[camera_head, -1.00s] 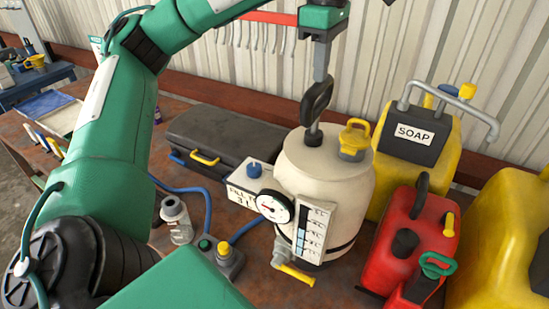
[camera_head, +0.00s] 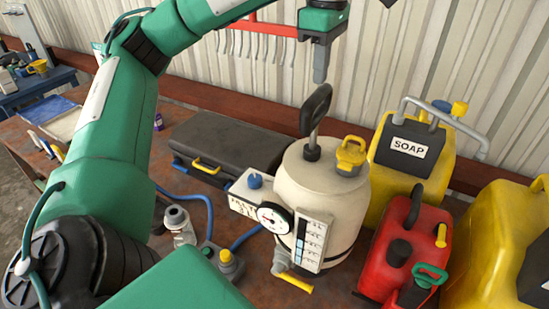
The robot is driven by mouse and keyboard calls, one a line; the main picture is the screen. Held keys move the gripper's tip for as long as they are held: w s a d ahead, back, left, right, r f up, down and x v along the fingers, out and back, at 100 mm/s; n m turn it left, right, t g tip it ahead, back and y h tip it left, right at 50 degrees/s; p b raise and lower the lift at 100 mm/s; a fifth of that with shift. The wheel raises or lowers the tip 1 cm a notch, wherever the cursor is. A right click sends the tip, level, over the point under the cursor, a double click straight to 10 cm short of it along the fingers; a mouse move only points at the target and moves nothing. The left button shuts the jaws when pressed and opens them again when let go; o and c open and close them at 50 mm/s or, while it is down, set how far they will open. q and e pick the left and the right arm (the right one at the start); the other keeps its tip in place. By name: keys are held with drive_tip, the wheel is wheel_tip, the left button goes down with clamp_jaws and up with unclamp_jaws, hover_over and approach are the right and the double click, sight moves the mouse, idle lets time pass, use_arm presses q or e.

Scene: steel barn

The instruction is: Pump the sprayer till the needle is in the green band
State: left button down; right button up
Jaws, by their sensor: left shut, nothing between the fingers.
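The sprayer is a cream tank (camera_head: 330,200) standing on the bench, with a black loop pump handle (camera_head: 317,108) on its top. The handle stands up on its rod, tilted slightly. A round white gauge (camera_head: 274,217) sits on the tank's front left. Its needle and bands are too small to read surely. A level strip (camera_head: 311,241) is beside the gauge. My left gripper (camera_head: 320,74) is shut and empty, pointing down just above the handle; I cannot tell whether it touches it. My right gripper is out of view.
A yellow SOAP can (camera_head: 414,158), a red can (camera_head: 405,250) and a larger yellow can (camera_head: 495,245) crowd the right. A dark case (camera_head: 228,148) lies behind left. A small box with a yellow knob (camera_head: 226,258) stands in front. A corrugated wall closes the back.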

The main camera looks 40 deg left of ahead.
sight(319, 90)
use_arm(q)
drive_tip(key=shift+f, duration=0.1)
drive_tip(key=shift+f+b, duration=2.7)
drive_tip(key=shift+f, duration=1.05)
drive_tip(key=shift+r, duration=0.1)
wheel_tip(319, 90, up, 8)
drive_tip(key=p, duration=0.8)
drive_tip(key=shift+f, duration=0.35)
